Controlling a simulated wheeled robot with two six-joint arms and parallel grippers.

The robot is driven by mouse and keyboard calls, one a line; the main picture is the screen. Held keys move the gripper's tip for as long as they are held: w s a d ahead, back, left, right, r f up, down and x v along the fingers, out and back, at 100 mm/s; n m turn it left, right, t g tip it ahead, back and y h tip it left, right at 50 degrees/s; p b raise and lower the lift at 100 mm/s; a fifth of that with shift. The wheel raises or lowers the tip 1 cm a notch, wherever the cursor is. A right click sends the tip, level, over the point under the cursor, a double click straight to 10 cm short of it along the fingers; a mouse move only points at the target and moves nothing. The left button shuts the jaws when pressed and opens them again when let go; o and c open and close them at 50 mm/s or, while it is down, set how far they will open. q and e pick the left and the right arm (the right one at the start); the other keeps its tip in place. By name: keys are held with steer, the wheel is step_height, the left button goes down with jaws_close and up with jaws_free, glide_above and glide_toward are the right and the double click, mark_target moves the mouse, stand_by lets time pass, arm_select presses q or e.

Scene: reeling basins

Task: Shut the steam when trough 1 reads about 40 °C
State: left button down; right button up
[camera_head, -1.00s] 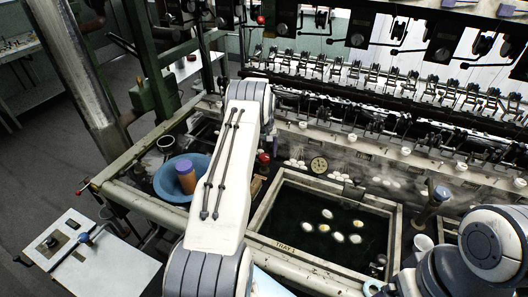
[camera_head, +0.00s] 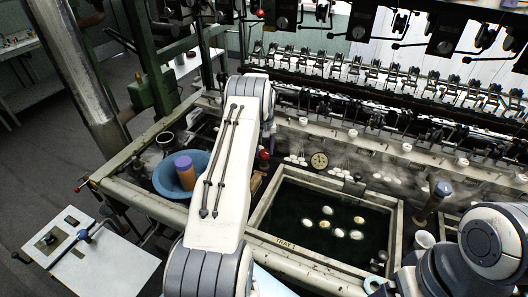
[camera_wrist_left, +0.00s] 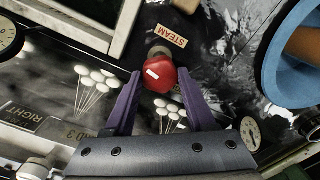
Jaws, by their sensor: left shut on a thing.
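The red steam knob (camera_wrist_left: 160,76) with a white mark sits beside a STEAM label (camera_wrist_left: 171,35) in the left wrist view. My left gripper (camera_wrist_left: 159,82) has its purple fingers on either side of the knob, shut on it. In the head view the red knob (camera_head: 264,155) shows small beside my left arm, which hides much of the gripper. The trough (camera_head: 285,245), with a numbered label on its front rim, holds dark water and several pale cocoons. A round dial (camera_head: 319,160) stands behind it; its reading is too small to tell. My right gripper is out of view.
A blue bowl (camera_head: 168,180) with a brown cylinder (camera_head: 185,172) stands left of my left arm. White reeling parts line the bench behind the trough. A white side table (camera_head: 105,262) is at lower left. My right arm fills the lower right corner.

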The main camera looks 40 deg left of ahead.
mark_target(264, 152)
arm_select(q)
steer(key=m+b, duration=0.2)
steer(key=m, duration=0.1)
steer(key=shift+f, duration=0.15)
steer(key=shift+m+b, duration=0.7)
steer(key=shift+m, duration=1.2)
steer(key=shift+c, duration=1.1)
jaws_free()
step_height(264, 152, up, 11)
steer(key=b, duration=0.2)
steer(key=shift+f, duration=0.1)
